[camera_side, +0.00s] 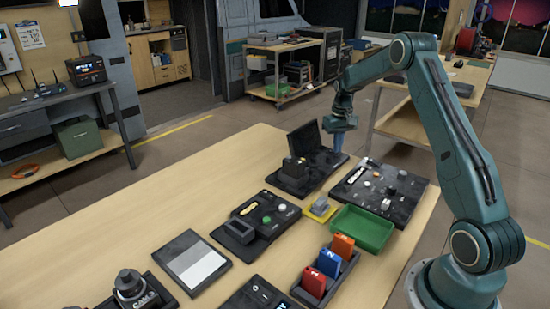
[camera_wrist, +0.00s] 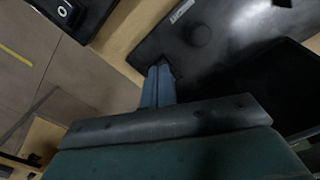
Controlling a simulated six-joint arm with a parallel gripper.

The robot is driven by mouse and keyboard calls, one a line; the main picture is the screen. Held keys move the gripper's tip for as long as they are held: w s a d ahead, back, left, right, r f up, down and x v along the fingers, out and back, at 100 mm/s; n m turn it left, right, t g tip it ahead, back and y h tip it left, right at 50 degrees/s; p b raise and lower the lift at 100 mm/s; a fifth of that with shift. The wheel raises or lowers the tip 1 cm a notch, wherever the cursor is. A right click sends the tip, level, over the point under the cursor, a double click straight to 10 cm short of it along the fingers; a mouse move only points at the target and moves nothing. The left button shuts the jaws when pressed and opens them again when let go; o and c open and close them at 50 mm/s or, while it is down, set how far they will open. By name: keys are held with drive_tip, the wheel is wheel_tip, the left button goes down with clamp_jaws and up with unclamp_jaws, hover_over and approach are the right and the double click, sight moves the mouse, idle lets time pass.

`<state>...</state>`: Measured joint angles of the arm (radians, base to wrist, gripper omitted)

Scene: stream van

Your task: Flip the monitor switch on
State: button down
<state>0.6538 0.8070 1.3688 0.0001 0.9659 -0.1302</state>
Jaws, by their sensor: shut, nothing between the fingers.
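My gripper (camera_side: 338,150) is shut, with its blue fingertips low beside a black device with an upright dark panel (camera_side: 304,139). In the wrist view the two fingers (camera_wrist: 158,84) are together and empty, at the edge of a dark surface (camera_wrist: 225,38) with a round knob-like bump and a small pale label. A black box with a white-marked rocker switch (camera_wrist: 65,11) shows at the upper left of the wrist view, apart from the fingers. I cannot tell which control is the monitor switch, nor whether the fingertips touch the surface.
A control board (camera_side: 380,187) with several knobs and switches lies right of the gripper. In front are a green tray (camera_side: 362,229), a yellow pad (camera_side: 320,210) and a holder with blue, red and orange blocks (camera_side: 325,270). The wooden table (camera_side: 150,215) is clear at left.

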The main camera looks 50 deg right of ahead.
drive_tip(key=shift+f, duration=0.25)
idle(0.3)
drive_tip(key=shift+r, duration=3.55)
